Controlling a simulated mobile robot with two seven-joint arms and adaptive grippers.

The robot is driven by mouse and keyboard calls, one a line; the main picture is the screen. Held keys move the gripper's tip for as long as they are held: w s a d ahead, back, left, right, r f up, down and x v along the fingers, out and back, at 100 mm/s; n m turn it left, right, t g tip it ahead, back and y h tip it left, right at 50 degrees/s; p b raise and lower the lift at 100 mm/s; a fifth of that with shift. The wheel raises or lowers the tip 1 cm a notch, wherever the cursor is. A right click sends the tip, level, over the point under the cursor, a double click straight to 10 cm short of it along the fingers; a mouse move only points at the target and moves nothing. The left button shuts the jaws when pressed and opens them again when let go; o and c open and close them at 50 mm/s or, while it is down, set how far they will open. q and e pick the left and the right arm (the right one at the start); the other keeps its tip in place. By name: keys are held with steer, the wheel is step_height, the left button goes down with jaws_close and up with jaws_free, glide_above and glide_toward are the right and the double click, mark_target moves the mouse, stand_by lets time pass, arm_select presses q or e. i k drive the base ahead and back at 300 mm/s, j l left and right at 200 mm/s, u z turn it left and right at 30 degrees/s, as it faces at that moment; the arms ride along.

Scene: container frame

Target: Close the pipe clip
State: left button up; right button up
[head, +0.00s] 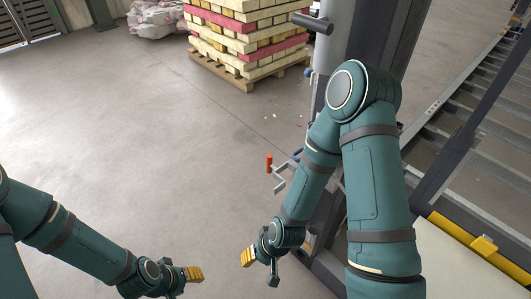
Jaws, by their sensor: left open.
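A small red-orange part (268,163), with a grey bent bracket (280,181) just below and right of it, sits beside the dark column; it may be the pipe clip, but it is too small to tell its state. My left gripper (189,279) is open and empty at the bottom, with yellow finger pads, well below and left of the red part. My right gripper (260,265) hangs below the bracket, apart from it, with a yellow pad and a dark finger showing. Its jaws are too unclear to read.
A grey column (339,45) with a dark frame stands behind my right arm. A pallet stack of yellow and pink blocks (245,40) stands at the back. Metal steps (490,100) and a yellow rail (470,248) lie at right. The concrete floor at left is clear.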

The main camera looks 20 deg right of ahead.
mark_target(293, 165)
steer(key=i+j, duration=0.5)
steer(key=j, duration=0.25)
steer(key=i+j+z, duration=0.15)
steer(key=z, duration=0.3)
steer(key=j+z, duration=0.45)
steer(key=z, duration=0.85)
steer(key=i, duration=0.1)
